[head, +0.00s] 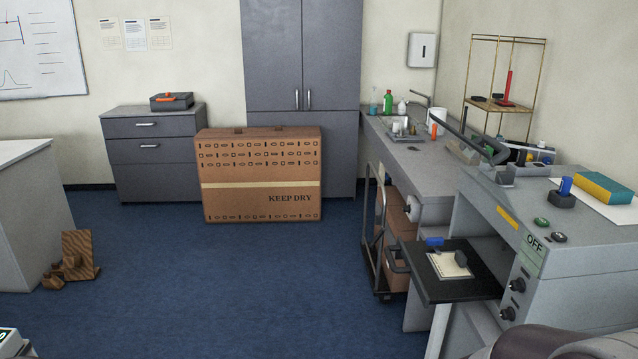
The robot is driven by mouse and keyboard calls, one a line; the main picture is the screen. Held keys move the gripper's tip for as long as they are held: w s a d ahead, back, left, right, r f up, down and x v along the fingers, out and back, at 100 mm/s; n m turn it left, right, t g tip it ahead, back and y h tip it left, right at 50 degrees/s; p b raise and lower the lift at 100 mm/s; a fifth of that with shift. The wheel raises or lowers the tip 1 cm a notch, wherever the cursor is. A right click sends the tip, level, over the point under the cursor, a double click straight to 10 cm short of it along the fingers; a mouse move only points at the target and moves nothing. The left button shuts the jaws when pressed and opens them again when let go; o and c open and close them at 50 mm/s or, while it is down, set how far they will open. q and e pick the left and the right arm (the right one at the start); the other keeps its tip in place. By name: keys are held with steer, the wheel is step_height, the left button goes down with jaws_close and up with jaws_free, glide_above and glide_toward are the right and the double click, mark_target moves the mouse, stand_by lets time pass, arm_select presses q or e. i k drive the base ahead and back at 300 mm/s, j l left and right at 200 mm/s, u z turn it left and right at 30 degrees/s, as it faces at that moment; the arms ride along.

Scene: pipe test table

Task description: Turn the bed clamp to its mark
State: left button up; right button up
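The grey test bench (580,255) stands at the right, with an OFF label (535,242) on its near corner. Two black knobs, an upper one (517,285) and a lower one (508,313), sit on its front. A blue-topped part in a dark block (563,196) stands on top. Further back, a dark bent bar (470,138) reaches over grey fittings. I cannot tell which part is the bed clamp, and no mark for it can be made out. Neither gripper shows; a rounded grey part of mine covers the bottom right.
A black pull-out shelf (430,276) with a paper and small items juts left from the bench. A trolley (380,240) stands under the sink counter (440,165). A cardboard box (259,182) stands by the cabinets. Blue floor at centre is clear.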

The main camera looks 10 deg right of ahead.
mark_target(433, 242)
steer(key=i+z, duration=0.1)
steer(key=i, duration=0.4)
steer(key=i+j+z, duration=0.1)
steer(key=i, duration=0.45)
steer(key=i+j, duration=0.1)
steer(key=i, duration=0.4)
steer(key=i+j+z, duration=0.15)
steer(key=i, duration=0.35)
steer(key=i+j+z, duration=0.2)
steer(key=i+z, duration=0.2)
steer(key=i+j+z, duration=1.1)
steer(key=j+z, duration=0.2)
